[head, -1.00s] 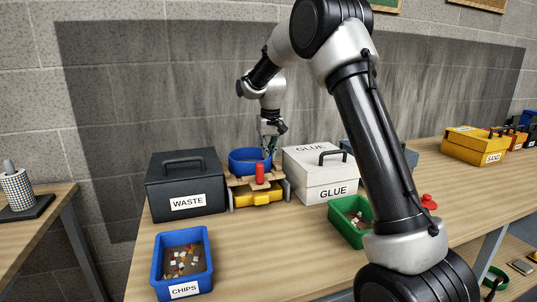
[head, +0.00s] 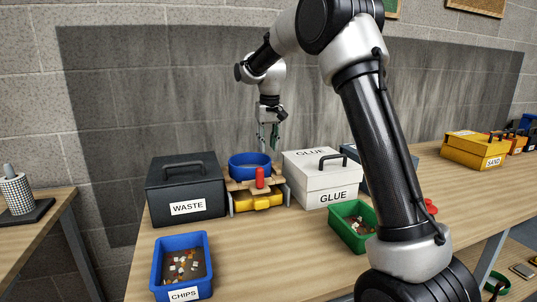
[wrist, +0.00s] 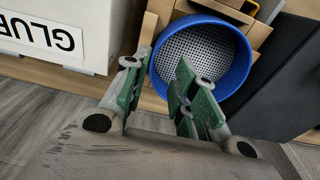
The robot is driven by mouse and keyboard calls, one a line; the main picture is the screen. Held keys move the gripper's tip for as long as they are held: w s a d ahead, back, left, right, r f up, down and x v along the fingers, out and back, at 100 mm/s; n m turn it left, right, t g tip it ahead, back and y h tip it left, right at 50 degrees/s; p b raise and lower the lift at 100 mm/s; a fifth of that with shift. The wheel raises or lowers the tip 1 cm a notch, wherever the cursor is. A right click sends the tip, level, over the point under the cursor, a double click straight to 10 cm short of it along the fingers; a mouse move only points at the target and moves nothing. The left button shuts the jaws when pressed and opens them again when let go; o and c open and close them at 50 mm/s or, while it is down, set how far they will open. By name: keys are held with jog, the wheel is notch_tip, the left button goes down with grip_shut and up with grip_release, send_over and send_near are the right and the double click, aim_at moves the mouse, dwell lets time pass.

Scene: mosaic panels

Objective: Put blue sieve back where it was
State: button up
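The blue sieve (head: 250,160) sits upright on a small wooden stand (head: 238,184) between the black WASTE box and the white GLUE box. In the wrist view its blue rim (wrist: 243,60) and perforated metal mesh show.
The black WASTE box (head: 187,187) is left of the stand; the white GLUE box (head: 320,178) is right. A blue CHIPS bin (head: 182,240) and a green bin (head: 351,224) hold chips in front. The table's front middle (head: 280,250) is clear.

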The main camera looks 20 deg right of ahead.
jog(key=s+d+r+t, duration=0.1)
jog(key=s+d+r, duration=0.3)
jog(key=s, duration=0.6)
jog(key=s+d+r, duration=0.1)
jog(key=s+r, duration=0.4)
jog(key=s, duration=0.6)
jog(key=s+d+f+t, duration=0.1)
jog(key=s+f, duration=0.2)
jog(key=s, duration=0.7)
jog(key=s+d+f+t, duration=0.1)
jog(key=s+d+f, duration=0.1)
jog(key=s, duration=0.8)
jog(key=shift+s+f, duration=0.15)
jog(key=shift+f, duration=0.65)
